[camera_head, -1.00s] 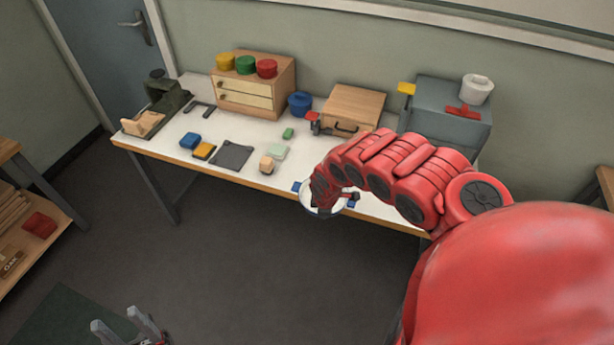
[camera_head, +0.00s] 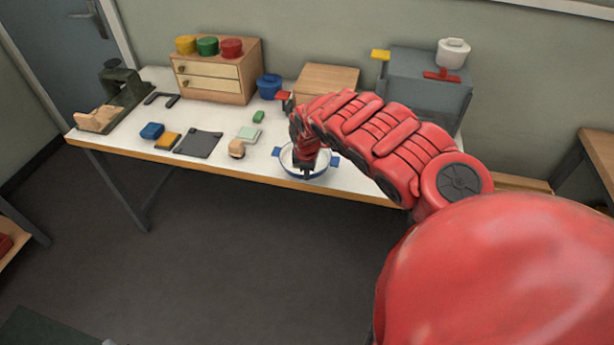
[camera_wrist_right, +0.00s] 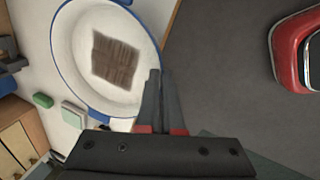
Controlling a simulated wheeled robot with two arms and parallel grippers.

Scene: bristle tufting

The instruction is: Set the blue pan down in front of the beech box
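The blue pan (camera_head: 291,172) is round and white inside with a blue rim and side handles. It is level over the table's front part, and I cannot tell whether it touches the top. In the right wrist view the pan (camera_wrist_right: 75,45) has a brown bristly patch in it. My right gripper (camera_head: 307,175) has its fingers (camera_wrist_right: 155,95) close together on the pan's rim. The beech box (camera_head: 327,80) stands at the table's back, behind the pan and partly hidden by my right arm. Only a pale tip of my left gripper (camera_head: 108,342) seems to show at the bottom edge.
A green block (camera_head: 258,116), a pale green block (camera_head: 249,134) and a wooden piece (camera_head: 237,149) lie left of the pan. A blue pot (camera_head: 269,86) and a drawer chest (camera_head: 247,75) stand behind. A grey case (camera_head: 425,85) is at back right. The table's front edge is close.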

